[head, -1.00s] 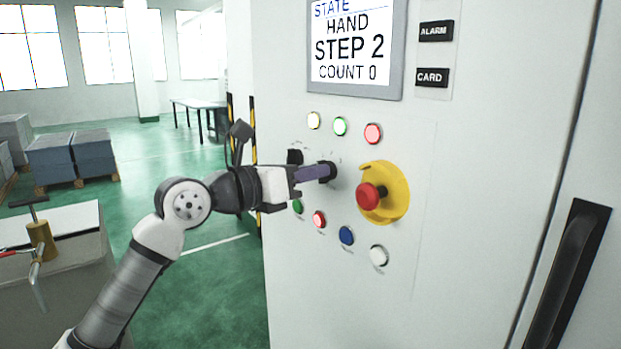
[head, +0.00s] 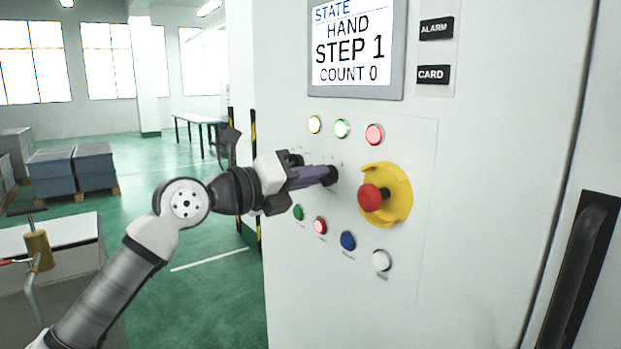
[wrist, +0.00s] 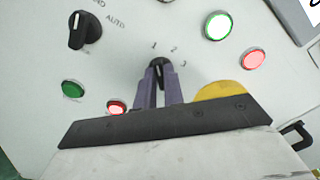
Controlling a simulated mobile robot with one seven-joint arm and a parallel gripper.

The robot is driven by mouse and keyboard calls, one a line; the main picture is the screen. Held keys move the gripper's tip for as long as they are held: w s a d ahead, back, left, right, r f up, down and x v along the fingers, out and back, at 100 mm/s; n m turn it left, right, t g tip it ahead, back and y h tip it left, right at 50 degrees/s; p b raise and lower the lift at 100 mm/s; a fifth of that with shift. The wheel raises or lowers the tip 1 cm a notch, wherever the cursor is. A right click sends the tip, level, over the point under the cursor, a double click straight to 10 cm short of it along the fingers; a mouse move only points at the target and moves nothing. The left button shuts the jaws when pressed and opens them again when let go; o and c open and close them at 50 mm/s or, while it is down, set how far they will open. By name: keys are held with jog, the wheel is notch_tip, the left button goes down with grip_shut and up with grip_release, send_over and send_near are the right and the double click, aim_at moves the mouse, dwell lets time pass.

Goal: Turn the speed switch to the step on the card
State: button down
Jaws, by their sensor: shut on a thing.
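The speed switch (wrist: 159,72) is a black knob on the cabinet front, with the marks 1, 2 and 3 around it in the wrist view. Its white pointer line leans toward the 1. My gripper (wrist: 160,88) is shut on this knob, one purple finger on each side. In the head view my gripper (head: 325,176) reaches the panel from the left and hides most of the knob. The screen (head: 354,48) reads STATE HAND, STEP 1, COUNT 0. A black CARD label (head: 433,75) is beside the screen; no step number shows on it.
A red emergency button (head: 371,197) on a yellow plate is close to the right of the switch. A second black knob (wrist: 84,30) marked AUTO is to the left. Lit lamps (head: 342,128) are above, several push buttons (head: 348,240) below.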

dwell(0.3)
jog(key=c, duration=1.5)
grip_release()
jog(key=b+v, duration=0.3)
jog(key=v, duration=1.1)
